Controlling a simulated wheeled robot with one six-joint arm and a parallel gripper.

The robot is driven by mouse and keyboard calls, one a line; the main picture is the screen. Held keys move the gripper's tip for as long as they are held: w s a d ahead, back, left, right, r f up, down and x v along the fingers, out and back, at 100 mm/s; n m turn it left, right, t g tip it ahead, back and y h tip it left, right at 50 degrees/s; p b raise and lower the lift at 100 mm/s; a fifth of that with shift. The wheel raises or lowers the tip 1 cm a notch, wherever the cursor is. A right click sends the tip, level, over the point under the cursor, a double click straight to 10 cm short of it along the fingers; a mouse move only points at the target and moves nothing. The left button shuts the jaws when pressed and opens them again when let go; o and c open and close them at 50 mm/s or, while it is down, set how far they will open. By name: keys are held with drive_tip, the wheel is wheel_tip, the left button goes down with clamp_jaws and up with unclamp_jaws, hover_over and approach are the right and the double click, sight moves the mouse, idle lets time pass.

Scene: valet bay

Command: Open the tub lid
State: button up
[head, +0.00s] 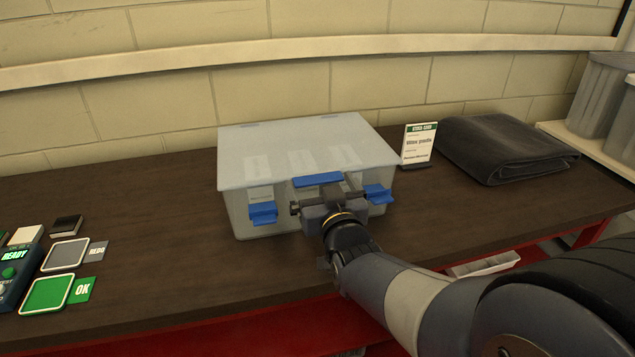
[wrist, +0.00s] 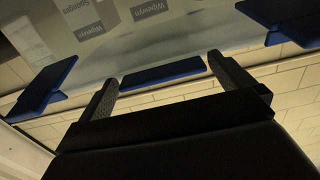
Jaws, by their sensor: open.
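The clear tub (head: 280,219) stands on the dark bench against the wall. Its translucent lid (head: 300,140) lies shut on top, with pale labelled packs dimly visible through it. A blue tab (head: 318,179) is at the middle of the lid's front edge. A blue latch (head: 262,213) at front left and another (head: 378,194) at front right jut outward from the tub. My gripper (head: 322,192) is at the front of the tub, just below the tab. In the wrist view its open fingers (wrist: 163,78) lie either side of the tab (wrist: 165,72); contact cannot be told.
A card stand (head: 418,145) and a folded dark cloth (head: 505,148) are right of the tub. Grey bins (head: 605,95) stand at far right. A green OK pad (head: 47,294), a grey REDO pad (head: 66,254) and a READY box (head: 14,275) are at left. The bench between is bare.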

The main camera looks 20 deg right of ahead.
drive_tip(key=shift+c, duration=0.2)
drive_tip(key=c, duration=1.1)
drive_tip(key=shift+o, duration=0.2)
drive_tip(key=shift+r, duration=0.1)
